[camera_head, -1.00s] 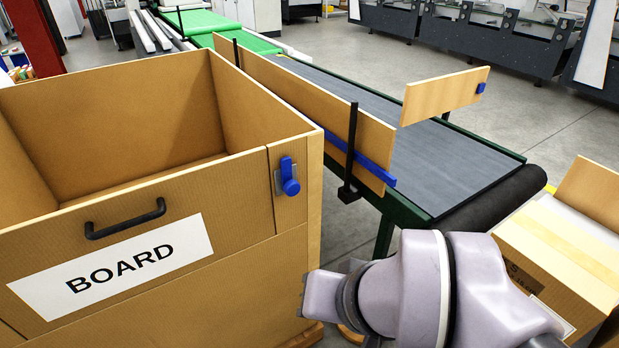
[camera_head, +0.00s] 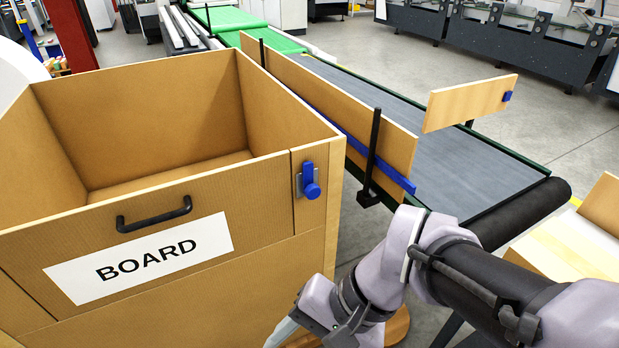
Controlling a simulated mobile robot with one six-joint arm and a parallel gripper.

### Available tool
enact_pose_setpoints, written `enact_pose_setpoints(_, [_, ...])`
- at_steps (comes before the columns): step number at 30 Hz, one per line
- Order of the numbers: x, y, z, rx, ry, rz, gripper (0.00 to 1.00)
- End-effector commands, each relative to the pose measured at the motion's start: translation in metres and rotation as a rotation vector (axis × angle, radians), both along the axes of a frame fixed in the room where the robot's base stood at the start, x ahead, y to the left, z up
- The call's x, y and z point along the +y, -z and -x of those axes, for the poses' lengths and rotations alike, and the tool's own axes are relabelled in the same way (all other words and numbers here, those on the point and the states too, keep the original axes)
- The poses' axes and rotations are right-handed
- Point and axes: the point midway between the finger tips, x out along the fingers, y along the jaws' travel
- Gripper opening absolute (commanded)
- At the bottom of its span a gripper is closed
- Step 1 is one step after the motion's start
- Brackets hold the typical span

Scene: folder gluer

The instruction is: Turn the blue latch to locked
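The blue latch (camera_head: 310,182) is on a small grey plate at the upper right corner of the front of a large cardboard box (camera_head: 60,238) labelled BOARD. Its blue bar stands upright, with a round blue knob at the lower end. My arm is at the lower right, and its wrist end (camera_head: 335,312) is below and slightly right of the latch, apart from it. The fingers of my gripper cannot be made out clearly, so I cannot tell whether it is open or shut.
A black handle (camera_head: 154,214) and a white BOARD label (camera_head: 140,258) are on the box front. A conveyor (camera_head: 440,160) with a cardboard side guide (camera_head: 330,105) runs behind. A smaller carton (camera_head: 570,245) is at the right. Floor shows between box and conveyor.

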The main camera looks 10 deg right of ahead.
Motion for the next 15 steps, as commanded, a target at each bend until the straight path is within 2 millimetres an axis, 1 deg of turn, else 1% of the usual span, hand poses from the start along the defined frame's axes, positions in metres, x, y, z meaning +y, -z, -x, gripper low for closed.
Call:
enact_pose_setpoints(1, [0.019,-0.014,-0.001,0.153,0.054,-0.164,0.57])
enact_pose_setpoints(2, [0.031,-0.023,-0.006,0.233,0.096,-0.286,0.57])
enact_pose_setpoints(3, [0.044,-0.037,-0.020,0.322,0.168,-0.454,0.57])
enact_pose_setpoints(4, [0.049,-0.047,-0.036,0.376,0.237,-0.584,0.57])
enact_pose_setpoints(5, [0.051,-0.057,-0.055,0.419,0.317,-0.713,0.57])
enact_pose_setpoints(6, [0.044,-0.067,-0.086,0.454,0.444,-0.883,0.57])
enact_pose_setpoints(7, [0.033,-0.070,-0.111,0.465,0.550,-1.001,0.57])
enact_pose_setpoints(8, [0.018,-0.069,-0.136,0.463,0.664,-1.106,0.57])
enact_pose_setpoints(9, [-0.008,-0.061,-0.164,0.444,0.821,-1.226,0.57])
enact_pose_setpoints(10, [-0.029,-0.051,-0.182,0.420,0.939,-1.298,0.57])
enact_pose_setpoints(11, [-0.051,-0.039,-0.196,0.391,1.052,-1.355,0.57])
enact_pose_setpoints(12, [-0.078,-0.021,-0.208,0.349,1.191,-1.406,0.57])
enact_pose_setpoints(13, [-0.097,-0.008,-0.213,0.317,1.285,-1.433,0.57])
enact_pose_setpoints(15, [-0.130,0.019,-0.217,0.255,1.452,-1.459,0.57])
